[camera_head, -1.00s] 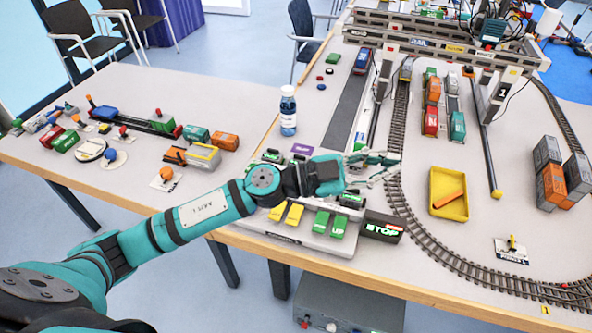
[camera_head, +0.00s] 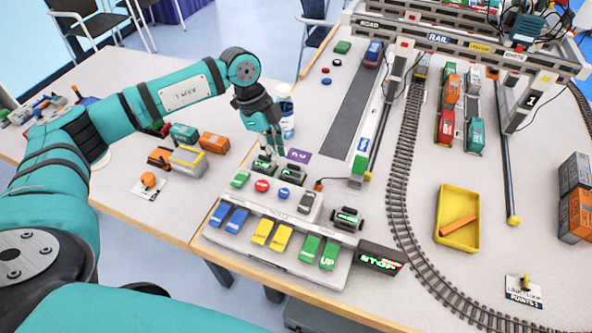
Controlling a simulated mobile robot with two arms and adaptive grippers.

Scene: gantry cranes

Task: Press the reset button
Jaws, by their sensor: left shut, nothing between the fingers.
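A control panel (camera_head: 275,258) stands at the table's front edge with blue, yellow and green keys in front. Behind them sit a green button (camera_head: 240,178), a red button (camera_head: 262,186), a blue button (camera_head: 284,193) and a dark grey switch (camera_head: 307,202). I cannot read which one is marked reset. My left gripper (camera_head: 267,154) is shut and empty, pointing down above the back left of the panel, just behind the red and blue buttons. It partly covers the small displays there. My right gripper is out of view.
A blue bottle (camera_head: 285,112) stands close behind my left gripper. A STOP display box (camera_head: 381,258) is at the panel's right. A yellow tray (camera_head: 457,226), tracks and the gantry cranes (camera_head: 440,40) fill the right. Model wagons stand at the left.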

